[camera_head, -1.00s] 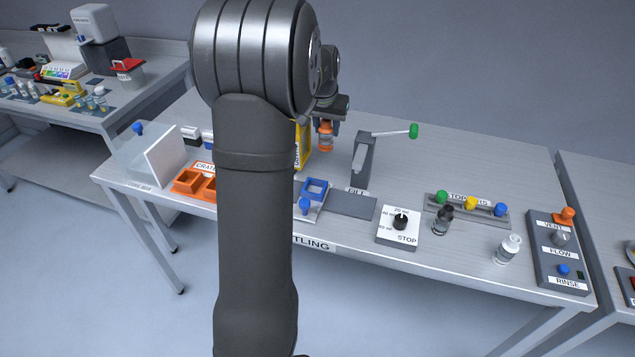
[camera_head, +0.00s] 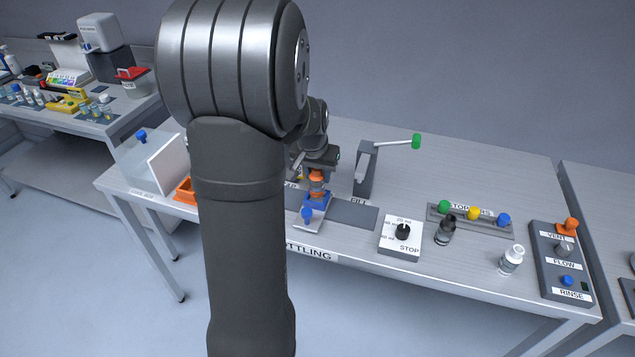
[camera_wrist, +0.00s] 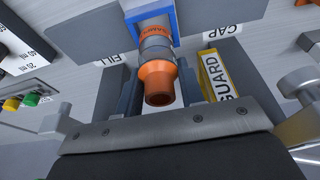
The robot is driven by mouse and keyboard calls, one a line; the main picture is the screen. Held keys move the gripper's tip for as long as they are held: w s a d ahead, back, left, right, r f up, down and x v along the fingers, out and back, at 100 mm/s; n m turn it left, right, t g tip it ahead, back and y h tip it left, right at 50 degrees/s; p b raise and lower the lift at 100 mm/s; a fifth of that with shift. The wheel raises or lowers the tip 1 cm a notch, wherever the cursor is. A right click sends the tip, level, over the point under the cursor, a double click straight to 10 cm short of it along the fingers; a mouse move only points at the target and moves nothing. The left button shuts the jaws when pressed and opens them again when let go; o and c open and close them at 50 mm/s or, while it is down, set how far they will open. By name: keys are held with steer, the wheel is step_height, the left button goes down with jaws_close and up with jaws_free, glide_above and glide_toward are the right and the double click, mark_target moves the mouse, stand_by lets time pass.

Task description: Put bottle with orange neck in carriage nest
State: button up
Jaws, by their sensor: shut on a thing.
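The bottle with the orange neck (camera_head: 316,182) is upright at the blue carriage nest (camera_head: 318,198). My gripper (camera_head: 317,170) is above the nest, shut on the bottle. In the wrist view the bottle's orange neck (camera_wrist: 158,82) is between my two fingers, and its lower end is inside or directly over the square blue nest (camera_wrist: 150,22); I cannot tell whether it touches the bottom. A blue knob (camera_head: 307,215) stands on the carriage plate in front of the nest.
The fill stand (camera_head: 366,170) with a green-tipped lever is just right of my gripper. The yellow guard (camera_wrist: 216,78) is close beside one finger. A dial box (camera_head: 401,238), dark-capped bottle (camera_head: 446,230) and white-capped bottle (camera_head: 511,260) stand to the right. An orange crate (camera_head: 184,191) is at left.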

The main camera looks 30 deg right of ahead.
mark_target(317, 182)
steer(key=shift+f, duration=1.5)
steer(key=shift+f, duration=0.1)
steer(key=shift+f, duration=0.1)
steer(key=o, duration=1)
steer(key=shift+c, duration=0.2)
steer(key=v, duration=1.2)
steer(key=shift+r, duration=0.2)
steer(key=shift+f, duration=0.1)
